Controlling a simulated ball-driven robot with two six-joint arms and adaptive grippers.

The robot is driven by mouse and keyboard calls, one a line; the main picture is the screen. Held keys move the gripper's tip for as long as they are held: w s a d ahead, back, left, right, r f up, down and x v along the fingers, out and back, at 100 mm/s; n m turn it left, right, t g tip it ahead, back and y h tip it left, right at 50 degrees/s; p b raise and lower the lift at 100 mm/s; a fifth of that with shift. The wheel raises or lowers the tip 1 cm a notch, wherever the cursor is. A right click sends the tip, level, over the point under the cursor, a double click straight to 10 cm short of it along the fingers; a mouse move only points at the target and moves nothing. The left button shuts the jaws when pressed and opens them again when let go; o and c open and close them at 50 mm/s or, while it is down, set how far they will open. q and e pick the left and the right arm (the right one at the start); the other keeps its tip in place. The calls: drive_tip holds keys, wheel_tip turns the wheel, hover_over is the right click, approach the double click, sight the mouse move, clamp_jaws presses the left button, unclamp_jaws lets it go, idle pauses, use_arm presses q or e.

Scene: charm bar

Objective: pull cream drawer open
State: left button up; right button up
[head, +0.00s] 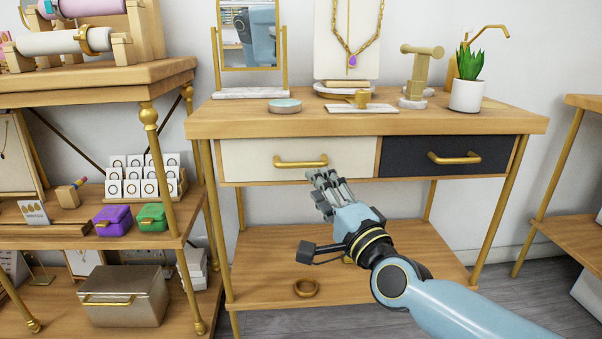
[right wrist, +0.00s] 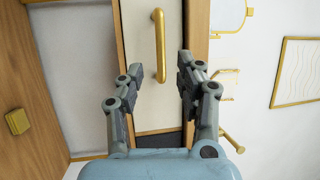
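The cream drawer (head: 255,157) is the left one of two under the tabletop, and its front looks flush with the frame. Its gold bar handle (head: 301,161) shows whole in the head view. My right gripper (head: 318,178) is just below and right of the handle in the head view. In the right wrist view the gripper (right wrist: 160,75) is open and empty, its fingers apart before the cream drawer front (right wrist: 145,105). The gold handle (right wrist: 158,45) lies beyond the fingertips, between their lines, not touched. My left gripper is not in view.
A dark drawer (head: 445,157) with a gold handle is to the right. The wooden tabletop (head: 230,122) holds a mirror, a necklace stand and a potted plant (head: 467,92). A shelf unit (head: 150,75) stands close on the left.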

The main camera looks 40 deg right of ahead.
sight(302, 167)
drive_tip(key=x, duration=0.8)
drive_tip(key=shift+w, duration=0.3)
clamp_jaws()
